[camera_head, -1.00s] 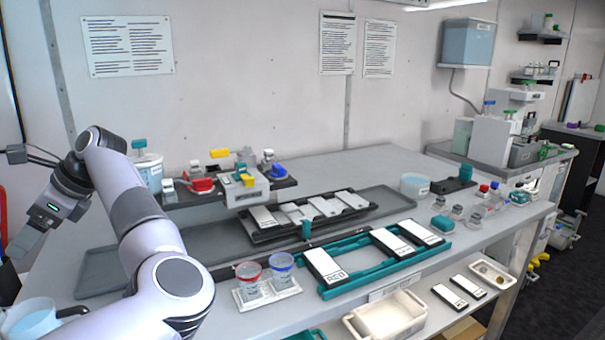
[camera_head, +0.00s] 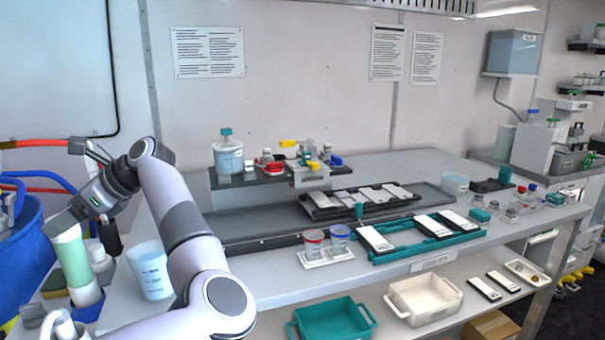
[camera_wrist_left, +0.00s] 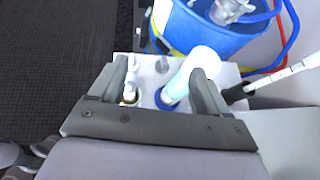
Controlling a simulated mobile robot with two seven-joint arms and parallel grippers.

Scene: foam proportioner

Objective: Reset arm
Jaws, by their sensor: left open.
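My left gripper (camera_head: 62,224) is at the left of the head view, off the left end of the bench. Its jaws point down and to the left, close above a pale green and white cylinder (camera_head: 75,262). In the left wrist view the gripper (camera_wrist_left: 159,70) is open. The cylinder (camera_wrist_left: 190,70) shows just inside the right finger there; I cannot tell whether they touch. A small clear item (camera_wrist_left: 130,94) shows near the left finger. My right gripper is not in view.
A large blue bucket (camera_head: 22,262) with hoses stands at the far left. A clear beaker (camera_head: 152,272) stands at the bench's left end, near my left arm. A teal rack (camera_head: 400,250) and jars on a white tray (camera_head: 327,259) lie on the bench. Dark floor (camera_wrist_left: 60,60) is clear.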

